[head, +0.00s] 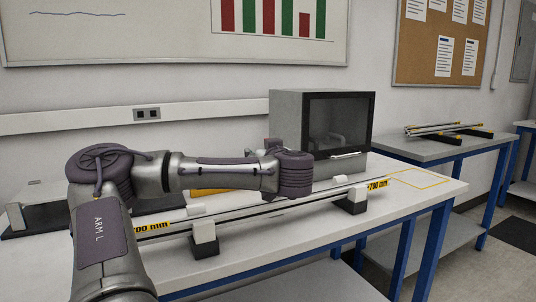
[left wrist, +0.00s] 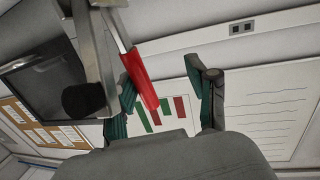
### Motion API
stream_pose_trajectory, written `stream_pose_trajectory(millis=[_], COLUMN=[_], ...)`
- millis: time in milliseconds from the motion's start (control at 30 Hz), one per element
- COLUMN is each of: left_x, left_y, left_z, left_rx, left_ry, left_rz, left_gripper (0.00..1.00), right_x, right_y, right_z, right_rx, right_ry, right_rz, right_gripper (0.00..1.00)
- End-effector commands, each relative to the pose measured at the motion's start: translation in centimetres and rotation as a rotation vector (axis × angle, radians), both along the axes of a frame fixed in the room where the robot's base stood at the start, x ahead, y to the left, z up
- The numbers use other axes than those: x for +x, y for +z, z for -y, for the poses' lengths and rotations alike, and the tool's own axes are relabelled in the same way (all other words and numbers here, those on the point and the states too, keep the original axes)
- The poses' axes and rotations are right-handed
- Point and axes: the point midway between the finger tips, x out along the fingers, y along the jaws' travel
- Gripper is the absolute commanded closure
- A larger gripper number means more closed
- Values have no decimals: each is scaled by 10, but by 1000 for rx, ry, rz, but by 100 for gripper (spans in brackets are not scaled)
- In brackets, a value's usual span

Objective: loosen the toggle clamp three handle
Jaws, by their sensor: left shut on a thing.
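A red toggle clamp handle (left wrist: 138,78) shows in the left wrist view, with grey metal clamp parts (left wrist: 92,45) and a round black tip (left wrist: 84,99) beside it. My left gripper (left wrist: 165,100) has its green-padded fingers around the red handle and is shut on it; the handle lies closer to the left finger in that view. In the head view my left arm reaches across the table, and its wrist hides the fingers and most of the clamp. Which numbered clamp this is cannot be read. My right gripper is not in view.
A grey box with a dark window (head: 338,118) stands at the back of the white table (head: 440,190). A long rail on blocks (head: 205,240), with yellow 700 mm labels (head: 377,186), runs along the front. A second table (head: 410,150) at the right holds more rails.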

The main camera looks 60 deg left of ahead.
Motion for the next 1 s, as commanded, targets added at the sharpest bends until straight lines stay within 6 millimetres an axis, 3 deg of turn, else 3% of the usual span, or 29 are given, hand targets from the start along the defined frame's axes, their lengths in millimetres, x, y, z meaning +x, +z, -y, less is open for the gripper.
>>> stream_pose_trajectory(millis=[267,1000], left_x=[-2,-15], left_y=[-4,8], left_z=[1,50], left_rx=[-5,1], left_ry=[11,3], left_rz=[-11,-3], left_gripper=[56,56], right_x=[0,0], right_y=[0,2], right_z=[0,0], right_rx=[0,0], right_ry=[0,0], right_rz=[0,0], right_gripper=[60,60])
